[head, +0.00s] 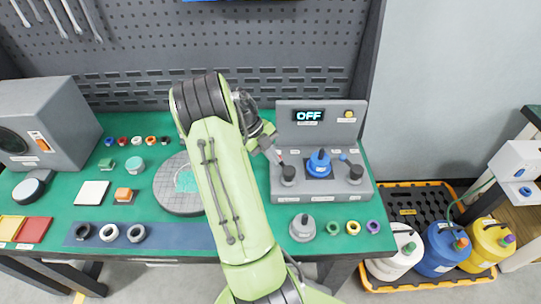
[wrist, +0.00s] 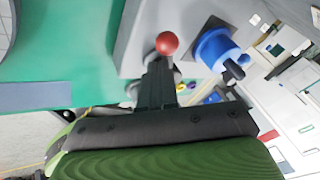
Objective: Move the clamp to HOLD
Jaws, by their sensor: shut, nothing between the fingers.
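The grey test unit (head: 320,192) stands on the right of the green bench, and its display (head: 308,116) reads OFF. A blue fixture (head: 319,165) sits in its middle. A lever with a red tip (head: 279,156) is on its left and one with a blue tip (head: 343,157) on its right. The labels are too small to read, so I cannot tell which part is the clamp. My gripper (head: 273,149) is shut and empty beside the red-tipped lever. In the wrist view, the red ball knob (wrist: 167,43) is just beyond the shut fingertips (wrist: 160,66); contact is unclear. The blue fixture (wrist: 214,48) is to its right.
A round grey plate (head: 172,200) is partly behind my arm. A grey weight (head: 302,228) and several coloured rings (head: 353,228) lie in front of the unit. A yellow knob (head: 348,114) is on the upright panel. Bottles (head: 440,250) stand on the floor tray at right.

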